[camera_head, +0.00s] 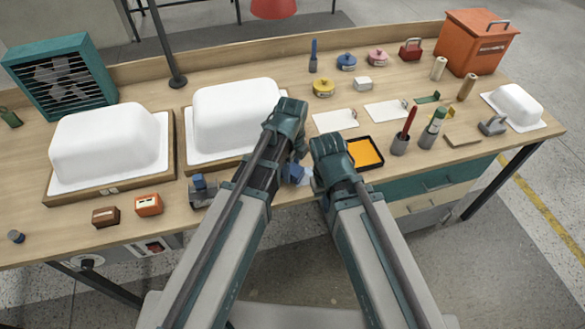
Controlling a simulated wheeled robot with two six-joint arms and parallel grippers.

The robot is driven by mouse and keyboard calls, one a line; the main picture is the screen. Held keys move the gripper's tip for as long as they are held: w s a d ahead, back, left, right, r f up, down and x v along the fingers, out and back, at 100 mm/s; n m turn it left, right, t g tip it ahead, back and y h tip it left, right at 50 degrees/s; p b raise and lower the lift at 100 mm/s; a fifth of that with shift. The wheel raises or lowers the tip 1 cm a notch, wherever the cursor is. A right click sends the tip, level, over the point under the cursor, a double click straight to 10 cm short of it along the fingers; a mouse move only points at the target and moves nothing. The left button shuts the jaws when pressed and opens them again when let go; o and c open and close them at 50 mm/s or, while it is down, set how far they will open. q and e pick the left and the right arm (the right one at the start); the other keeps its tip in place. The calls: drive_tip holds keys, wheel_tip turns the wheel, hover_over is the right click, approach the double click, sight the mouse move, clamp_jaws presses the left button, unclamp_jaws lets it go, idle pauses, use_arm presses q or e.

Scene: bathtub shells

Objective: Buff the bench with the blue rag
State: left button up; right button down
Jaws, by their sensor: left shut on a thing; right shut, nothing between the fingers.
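A small patch of blue cloth, which looks like the blue rag (294,173), shows between my two arms near the front edge of the bench (330,190). My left gripper (287,118) is over the middle of the bench, beside the right white shell. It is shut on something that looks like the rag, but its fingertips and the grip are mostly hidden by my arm. My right gripper (329,148) is shut and empty, lower and to the right, just left of the black tray. Its fingertips are also hidden.
Two white shells (108,143) (235,113) sit on wooden boards at left. An orange box (478,42) stands at the back right.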

use_arm(q)
drive_tip(key=shift+d+r+p, duration=0.1)
drive_tip(key=shift+r+p, duration=1.65)
drive_tip(key=shift+r, duration=0.35)
wheel_tip(320, 180, up, 3)
drive_tip(key=p, duration=0.3)
drive_tip(key=shift+r, duration=0.1)
